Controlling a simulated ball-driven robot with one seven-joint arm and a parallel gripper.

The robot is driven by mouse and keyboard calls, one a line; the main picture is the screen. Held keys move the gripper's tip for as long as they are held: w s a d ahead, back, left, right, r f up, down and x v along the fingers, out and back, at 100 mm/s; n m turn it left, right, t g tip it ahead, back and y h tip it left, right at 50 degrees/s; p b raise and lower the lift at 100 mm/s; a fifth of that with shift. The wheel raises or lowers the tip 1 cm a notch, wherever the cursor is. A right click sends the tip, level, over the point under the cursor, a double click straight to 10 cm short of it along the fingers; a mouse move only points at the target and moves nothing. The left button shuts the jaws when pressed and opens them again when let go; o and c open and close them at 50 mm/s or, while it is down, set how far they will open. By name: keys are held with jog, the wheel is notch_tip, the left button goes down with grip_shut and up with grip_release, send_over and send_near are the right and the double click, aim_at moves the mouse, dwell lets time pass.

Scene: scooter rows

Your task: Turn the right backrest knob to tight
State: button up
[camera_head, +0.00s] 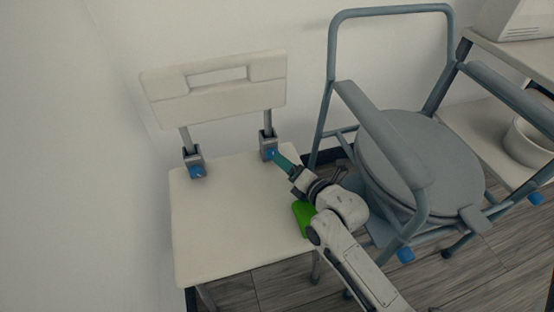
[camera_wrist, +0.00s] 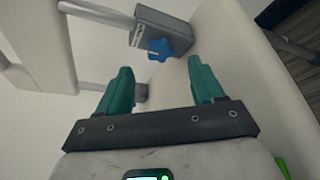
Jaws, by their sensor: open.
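The right backrest knob (camera_head: 271,155) is blue and sits low on the front of the grey bracket (camera_head: 267,139) under the backrest's right post. In the wrist view the same knob (camera_wrist: 159,49) shows as a blue lobed shape on its grey bracket (camera_wrist: 165,28), beyond the fingertips. My gripper (camera_head: 283,160) reaches it from the lower right in the head view. In the wrist view my gripper (camera_wrist: 160,75) is open, with teal fingers apart and nothing between them. The knob lies just past the gap, and I see no contact. The left backrest knob (camera_head: 197,171) is also blue.
The white seat (camera_head: 225,235) lies below my arm, with the backrest (camera_head: 215,88) behind. A grey commode chair (camera_head: 390,140) stands close on the right. A shelf with a white bucket (camera_head: 530,143) is at far right. Bare wall is at left.

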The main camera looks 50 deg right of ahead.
aim_at(272, 154)
jog(key=b+x, duration=0.1)
jog(key=x, duration=0.4)
jog(key=shift+w+d+f, duration=0.1)
jog(key=shift+w, duration=0.3)
jog(key=c, duration=1.1)
jog(key=shift+o, duration=0.2)
jog(key=m+b, duration=0.1)
jog(key=b, duration=0.2)
jog(key=shift+f+t, duration=0.3)
jog(key=shift+f, duration=0.05)
jog(key=shift+m+b, duration=0.6)
jog(key=shift+b, duration=0.2)
jog(key=shift+r+t+y, duration=0.2)
jog(key=shift+t+y, duration=0.1)
